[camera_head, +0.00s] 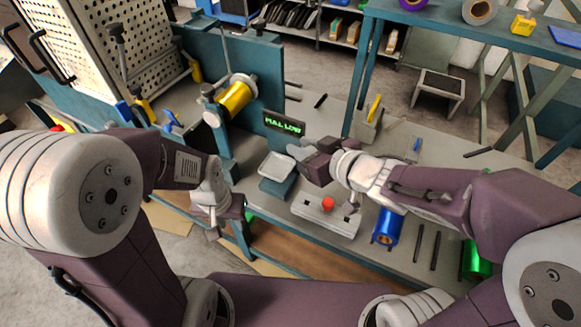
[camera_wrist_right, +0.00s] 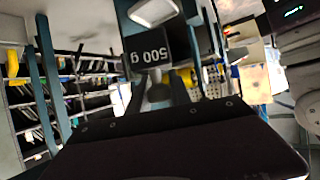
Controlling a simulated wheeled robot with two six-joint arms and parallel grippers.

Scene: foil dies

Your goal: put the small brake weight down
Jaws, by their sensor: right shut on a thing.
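The small brake weight (camera_wrist_right: 147,44) is a dark block marked "500 g", upside down in the right wrist view. My right gripper (camera_wrist_right: 158,82) is shut on it, at its grey knob end. In the head view my right gripper (camera_head: 305,155) is over the bench, just right of a small grey tray (camera_head: 277,165) on a teal stand. The weight is hard to make out there, and I cannot tell whether it touches anything. My left gripper (camera_head: 214,222) hangs at the bench's front edge; its fingers are too small to read.
A display reading "PULL LOW" (camera_head: 284,125) stands behind the tray. A white box with a red button (camera_head: 327,206) lies in front. A yellow roll (camera_head: 237,97) is on a spindle at left. A blue roll (camera_head: 387,226), a green roll (camera_head: 476,262) and dark rods (camera_head: 419,243) lie at right.

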